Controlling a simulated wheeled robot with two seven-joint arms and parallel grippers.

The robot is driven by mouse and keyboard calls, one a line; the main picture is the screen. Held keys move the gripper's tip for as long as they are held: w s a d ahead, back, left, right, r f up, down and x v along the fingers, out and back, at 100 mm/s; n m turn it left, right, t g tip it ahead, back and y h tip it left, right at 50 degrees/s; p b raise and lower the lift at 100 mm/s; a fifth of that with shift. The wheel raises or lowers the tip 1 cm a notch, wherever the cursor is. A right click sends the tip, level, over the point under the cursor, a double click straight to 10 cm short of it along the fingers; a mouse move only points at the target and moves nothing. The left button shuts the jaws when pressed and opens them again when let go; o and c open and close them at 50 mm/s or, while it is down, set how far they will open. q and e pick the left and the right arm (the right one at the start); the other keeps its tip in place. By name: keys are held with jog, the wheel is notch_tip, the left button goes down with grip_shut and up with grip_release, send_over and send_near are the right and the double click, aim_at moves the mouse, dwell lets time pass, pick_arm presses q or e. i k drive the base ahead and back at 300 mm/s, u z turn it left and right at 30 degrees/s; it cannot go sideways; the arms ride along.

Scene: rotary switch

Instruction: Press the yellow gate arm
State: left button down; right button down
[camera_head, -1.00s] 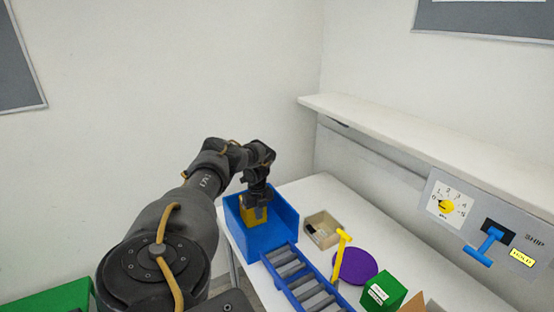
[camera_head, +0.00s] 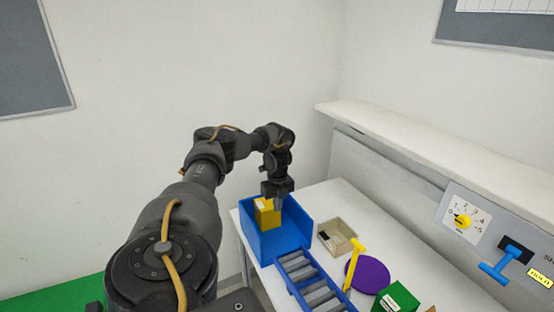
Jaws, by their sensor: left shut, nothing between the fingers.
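The yellow gate arm (camera_head: 354,262) is a T-shaped yellow bar. It stands tilted beside the right side of the roller conveyor (camera_head: 312,283), in front of a purple disc. My left gripper (camera_head: 278,204) points down over the blue bin (camera_head: 287,240), to the left of and behind the gate arm and apart from it. Its fingers are shut and hold nothing. A yellow box (camera_head: 267,212) stands in the bin just left of the fingers. My right gripper is out of view.
A beige tray (camera_head: 347,231) with small items stands right of the bin. A purple disc (camera_head: 374,275) and a green box (camera_head: 397,298) lie to the right. A panel at the right has a yellow rotary knob (camera_head: 462,221) and a blue lever (camera_head: 499,267). A white shelf (camera_head: 420,145) runs above.

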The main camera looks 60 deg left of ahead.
aim_at(358, 247)
jog(key=k, duration=1)
